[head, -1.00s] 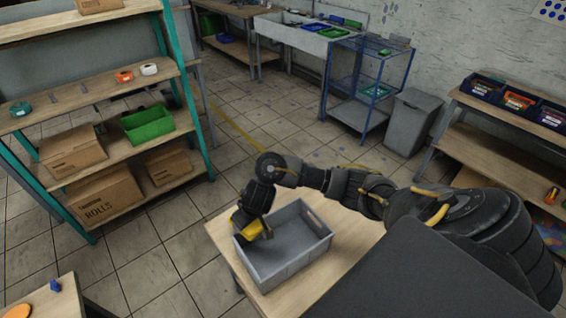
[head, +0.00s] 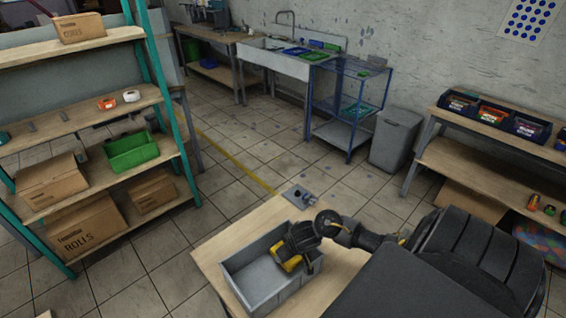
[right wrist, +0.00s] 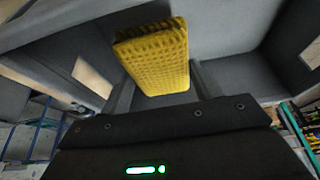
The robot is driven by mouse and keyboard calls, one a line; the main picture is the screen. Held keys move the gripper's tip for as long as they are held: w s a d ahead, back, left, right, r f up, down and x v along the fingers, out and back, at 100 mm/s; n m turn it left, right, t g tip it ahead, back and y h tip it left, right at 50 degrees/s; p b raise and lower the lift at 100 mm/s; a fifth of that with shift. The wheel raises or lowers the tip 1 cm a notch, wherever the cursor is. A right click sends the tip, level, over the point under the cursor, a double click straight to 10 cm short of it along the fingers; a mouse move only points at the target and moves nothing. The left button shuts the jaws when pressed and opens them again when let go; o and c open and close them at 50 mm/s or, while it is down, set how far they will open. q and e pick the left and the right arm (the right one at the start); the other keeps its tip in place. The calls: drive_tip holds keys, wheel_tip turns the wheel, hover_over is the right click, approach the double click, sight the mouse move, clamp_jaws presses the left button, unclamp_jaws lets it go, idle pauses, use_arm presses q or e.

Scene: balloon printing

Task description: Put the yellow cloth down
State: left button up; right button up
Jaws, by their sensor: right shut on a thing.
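The yellow cloth (right wrist: 158,58) is a thick, waffle-textured folded pad held between the two fingers of my right gripper (right wrist: 163,80). In the head view the cloth (head: 284,265) shows as a small yellow patch under my right gripper (head: 294,254). The gripper points down inside the grey crate (head: 241,288), towards its right end. The arm hides part of the crate. I cannot tell whether the cloth touches the crate floor. My left gripper is out of view.
The crate stands on a wooden table (head: 208,259). A small grey plate with dark parts (head: 299,196) lies at the table's far corner. A shelf with cardboard boxes (head: 92,227) and a green bin (head: 131,151) stands left. A workbench with bins (head: 478,111) is right.

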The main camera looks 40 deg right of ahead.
drive_tip(key=shift+f+b, duration=0.65)
drive_tip(key=shift+f, duration=2.35)
drive_tip(key=o, duration=0.9)
drive_tip(key=shift+o, duration=0.2)
drive_tip(key=p+v, duration=0.4)
drive_tip(key=v, duration=0.8)
drive_tip(key=shift+r, duration=0.1)
